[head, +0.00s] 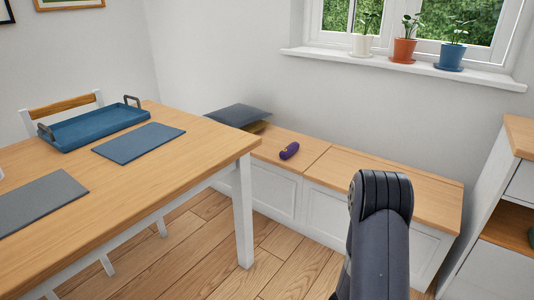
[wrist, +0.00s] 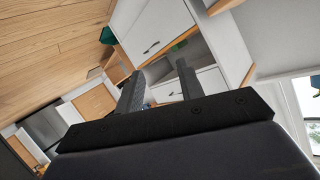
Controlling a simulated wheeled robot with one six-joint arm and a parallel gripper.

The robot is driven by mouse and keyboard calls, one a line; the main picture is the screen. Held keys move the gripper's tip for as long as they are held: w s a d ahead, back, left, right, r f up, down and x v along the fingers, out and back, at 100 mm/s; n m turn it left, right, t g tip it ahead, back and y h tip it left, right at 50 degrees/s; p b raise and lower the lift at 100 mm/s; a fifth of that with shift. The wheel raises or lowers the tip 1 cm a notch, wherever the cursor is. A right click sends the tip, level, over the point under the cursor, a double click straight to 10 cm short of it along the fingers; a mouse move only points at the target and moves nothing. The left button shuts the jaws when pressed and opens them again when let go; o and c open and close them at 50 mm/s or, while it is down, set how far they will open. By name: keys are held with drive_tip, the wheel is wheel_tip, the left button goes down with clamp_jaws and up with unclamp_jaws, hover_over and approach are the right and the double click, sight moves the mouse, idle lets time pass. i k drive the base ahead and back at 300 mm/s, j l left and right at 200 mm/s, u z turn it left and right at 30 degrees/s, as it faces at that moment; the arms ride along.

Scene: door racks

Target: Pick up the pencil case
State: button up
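A small purple pencil case (head: 289,151) lies on the wooden top of the white storage bench (head: 384,184) under the window in the head view. It is left of the seam between the two lid panels. My gripper (wrist: 160,78) shows in the wrist view with its two dark fingers apart and nothing between them. The wrist view looks at cabinets and floor, and the pencil case is not in it. In the head view my arm rises at the lower right, in front of the bench, and the gripper's fingers cannot be made out there.
A wooden table (head: 150,174) with a blue tray (head: 92,127) and placemats fills the left. A white cabinet (head: 499,215) stands at right. Potted plants line the windowsill (head: 405,67). Floor shows between table and bench.

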sight(285, 154)
drive_tip(key=i+l+u, duration=0.25)
drive_tip(key=i+u, duration=0.2)
drive_tip(key=i+l+u, duration=0.3)
drive_tip(key=u, duration=0.2)
drive_tip(key=i+l+u, duration=0.2)
drive_tip(key=l+u, duration=0.25)
drive_tip(key=l, duration=0.15)
drive_tip(key=i+l, duration=0.5)
drive_tip(key=l, duration=0.15)
drive_tip(key=i+l, duration=0.5)
drive_tip(key=l+u, duration=0.05)
drive_tip(key=l, duration=0.05)
